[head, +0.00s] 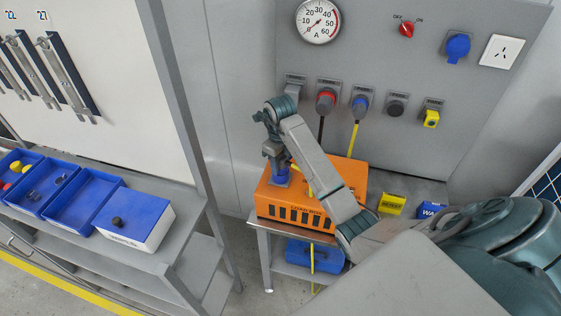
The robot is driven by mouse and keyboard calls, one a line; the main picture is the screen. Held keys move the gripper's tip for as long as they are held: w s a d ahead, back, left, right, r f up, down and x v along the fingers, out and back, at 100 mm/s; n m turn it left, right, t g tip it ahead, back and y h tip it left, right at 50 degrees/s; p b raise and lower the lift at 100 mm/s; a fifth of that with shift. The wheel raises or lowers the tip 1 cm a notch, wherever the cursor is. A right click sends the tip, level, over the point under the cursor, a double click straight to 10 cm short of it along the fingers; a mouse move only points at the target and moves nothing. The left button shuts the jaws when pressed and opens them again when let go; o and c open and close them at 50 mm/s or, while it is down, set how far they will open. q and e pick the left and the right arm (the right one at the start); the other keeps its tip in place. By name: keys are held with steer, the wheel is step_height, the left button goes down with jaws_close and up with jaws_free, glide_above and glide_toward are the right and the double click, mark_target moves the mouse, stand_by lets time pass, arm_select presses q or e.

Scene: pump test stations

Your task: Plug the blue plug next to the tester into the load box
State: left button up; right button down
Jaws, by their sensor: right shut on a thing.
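The orange load box (335,172) stands on a small grey table below the tester panel (385,55). My right gripper (274,155) reaches down over the box's left part and is shut on the blue plug (283,172). The plug is upright at a grey socket plate on the box top; I cannot tell how deep it sits. A piece of yellow cable (308,186) shows beside my forearm, which hides part of the box. My left gripper is not in view.
Another blue connector with a yellow cable (353,138) and a red one (326,98) are on the panel. A yellow box (391,204) stands right of the load box. A blue case (303,256) lies on the lower shelf. Blue bins (84,205) fill the left bench.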

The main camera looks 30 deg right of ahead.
steer(key=shift+f, duration=0.3)
stand_by(0.5)
stand_by(0.3)
steer(key=c, duration=0.9)
jaws_free()
steer(key=shift+o, duration=0.8)
steer(key=shift+s+a+r, duration=0.1)
steer(key=shift+r, duration=0.05)
steer(key=shift+r, duration=0.1)
